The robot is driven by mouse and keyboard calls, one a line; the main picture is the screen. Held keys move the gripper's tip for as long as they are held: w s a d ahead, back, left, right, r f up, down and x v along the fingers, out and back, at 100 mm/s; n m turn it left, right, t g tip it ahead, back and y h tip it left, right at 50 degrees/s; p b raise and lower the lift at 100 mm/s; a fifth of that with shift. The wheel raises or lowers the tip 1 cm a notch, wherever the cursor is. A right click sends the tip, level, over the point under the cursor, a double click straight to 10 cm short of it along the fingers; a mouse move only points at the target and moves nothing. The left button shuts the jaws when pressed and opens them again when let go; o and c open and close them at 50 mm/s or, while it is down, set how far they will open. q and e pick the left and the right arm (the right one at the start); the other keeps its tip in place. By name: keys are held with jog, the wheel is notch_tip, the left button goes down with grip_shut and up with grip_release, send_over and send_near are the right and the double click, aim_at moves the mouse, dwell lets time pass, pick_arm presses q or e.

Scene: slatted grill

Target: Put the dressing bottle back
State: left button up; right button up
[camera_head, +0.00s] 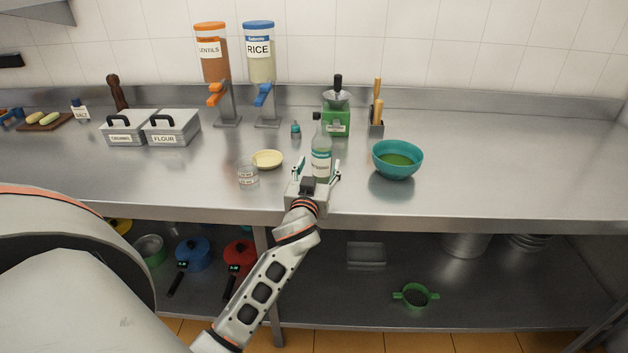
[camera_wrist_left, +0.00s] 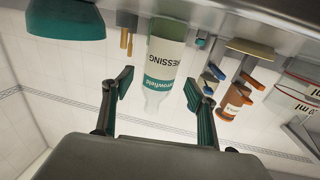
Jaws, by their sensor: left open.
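The dressing bottle (camera_head: 321,160) stands upright on the steel counter, pale with a white and teal label and a narrow neck. My left gripper (camera_head: 317,172) is at the bottle, its two fingers spread apart with the bottle showing between them. In the left wrist view, which is upside down, the dressing bottle (camera_wrist_left: 165,62) lies between and beyond the open fingers of my left gripper (camera_wrist_left: 157,85). I cannot tell whether either finger touches it. My right gripper is not in view.
A teal bowl (camera_head: 397,160) stands right of the bottle. A yellow dish (camera_head: 267,158) and a clear measuring cup (camera_head: 248,174) are to its left. A green grinder (camera_head: 336,122) and utensil holder (camera_head: 376,129) stand behind. The counter's far right is clear.

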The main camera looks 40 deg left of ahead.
pick_arm(q)
jog(key=v, duration=0.7)
jog(key=shift+s+d, duration=0.1)
jog(key=shift+s, duration=0.25)
jog(key=s+d+f+m+g+h, duration=0.1)
jog(key=s+f+m+g, duration=0.45)
jog(key=s+f, duration=0.5)
jog(key=s+d+f+m+g+h, duration=0.15)
jog(key=s+f+m+g, duration=0.4)
jog(key=s, duration=0.75)
jog(key=d+f+n+t+h, duration=0.1)
jog(key=d+f+t+h, duration=0.4)
jog(key=d+f, duration=1)
jog(key=w+h, duration=0.1)
jog(key=h, duration=0.1)
jog(key=shift+d+n+h, duration=0.35)
jog(key=shift+n, duration=0.05)
